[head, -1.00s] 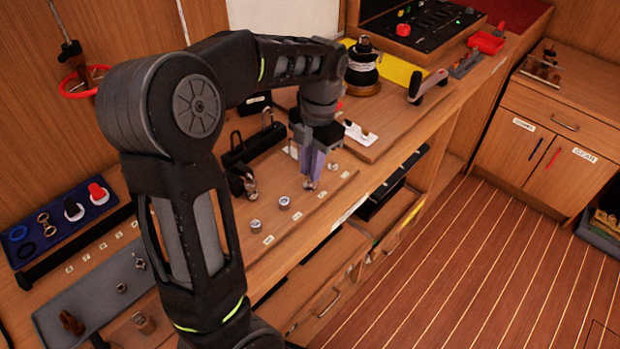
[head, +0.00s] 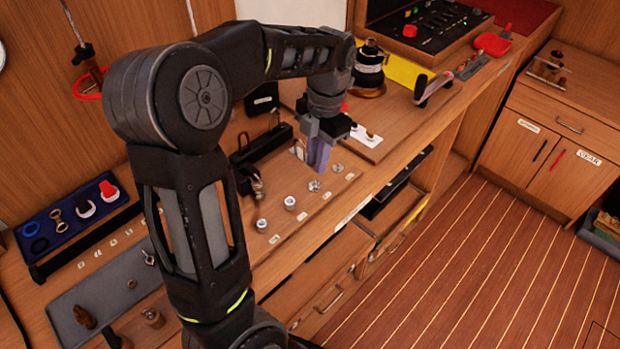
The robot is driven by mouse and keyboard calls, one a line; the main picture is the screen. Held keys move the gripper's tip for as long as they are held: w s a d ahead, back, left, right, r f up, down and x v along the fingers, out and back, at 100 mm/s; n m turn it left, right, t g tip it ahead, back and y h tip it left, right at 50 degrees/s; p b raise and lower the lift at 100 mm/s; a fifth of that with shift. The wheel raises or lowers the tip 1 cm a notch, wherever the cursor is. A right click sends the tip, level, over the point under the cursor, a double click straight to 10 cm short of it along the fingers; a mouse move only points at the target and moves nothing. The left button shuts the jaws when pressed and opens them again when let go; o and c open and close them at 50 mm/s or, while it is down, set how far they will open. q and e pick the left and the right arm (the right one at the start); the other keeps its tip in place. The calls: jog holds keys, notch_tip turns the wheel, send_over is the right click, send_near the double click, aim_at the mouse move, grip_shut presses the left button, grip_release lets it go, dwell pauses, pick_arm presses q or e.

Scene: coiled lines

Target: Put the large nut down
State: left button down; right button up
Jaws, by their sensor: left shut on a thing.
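My left gripper (head: 318,168) points down over the wooden board on the bench, its pale purple fingers shut. What lies between the fingers is mostly hidden; I take it to be the large nut. A small shiny metal piece (head: 314,186) shows just below the fingertips, and I cannot tell whether it touches them. Other round metal pieces stand in the same row: two to the lower left (head: 290,202) (head: 261,224) and one to the right (head: 337,168). Small white labels lie along the row. My right gripper is not in view.
A black holder (head: 262,143) stands behind the row. A white piece (head: 366,136) lies on the board to the right. A blue tray (head: 70,222) and a grey mat (head: 118,282) with small parts lie at the left. Open drawers (head: 400,212) stick out below the bench's front edge.

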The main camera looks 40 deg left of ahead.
pick_arm(q)
jog(key=shift+w+d+f+m, duration=0.15)
jog(key=shift+w+d+m, duration=0.25)
jog(key=shift+m, duration=0.5)
jog(key=w+d+m, duration=0.1)
jog(key=d+m, duration=0.1)
jog(key=m, duration=0.2)
jog(key=w+d+f+m+t, duration=0.1)
jog(key=w+d+m, duration=0.1)
jog(key=m, duration=0.3)
jog(key=w+d+f+m+y, duration=0.1)
jog(key=d+m, duration=0.1)
jog(key=m, duration=0.3)
jog(key=shift+w+f, duration=0.25)
jog(key=w+d+f+m+t, duration=0.1)
jog(key=d+m, duration=0.3)
jog(key=m, duration=0.5)
jog(key=w+d+f+m+h, duration=0.1)
jog(key=w+d+m, duration=0.2)
jog(key=m, duration=0.6)
jog(key=shift+d+f+t, duration=0.4)
jog(key=shift+d, duration=0.8)
jog(key=shift+w, duration=0.1)
